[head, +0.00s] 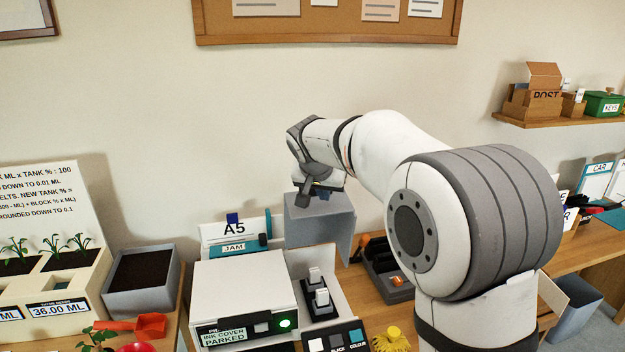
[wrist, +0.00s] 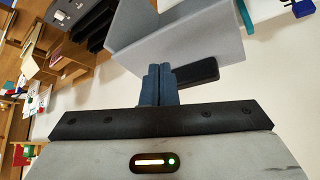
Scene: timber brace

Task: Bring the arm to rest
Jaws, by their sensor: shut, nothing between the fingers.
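My arm reaches up from the lower right of the head view and bends left towards the wall. My gripper (head: 318,190) is at its end, above the desk and close to a grey angled panel (head: 325,222). In the wrist view, the blue fingers of my gripper (wrist: 158,80) are together with nothing between them. The grey panel (wrist: 195,48) is right beyond the fingertips there. I cannot tell whether they touch it. A dark rounded bar (wrist: 198,72) shows beside the fingers.
A white printer-like box (head: 240,290) with a green light stands below left of the gripper. A dark tray (head: 385,270) is behind my arm. A planter (head: 140,285) stands at left, and a shelf (head: 565,121) at upper right. Open air lies above the gripper.

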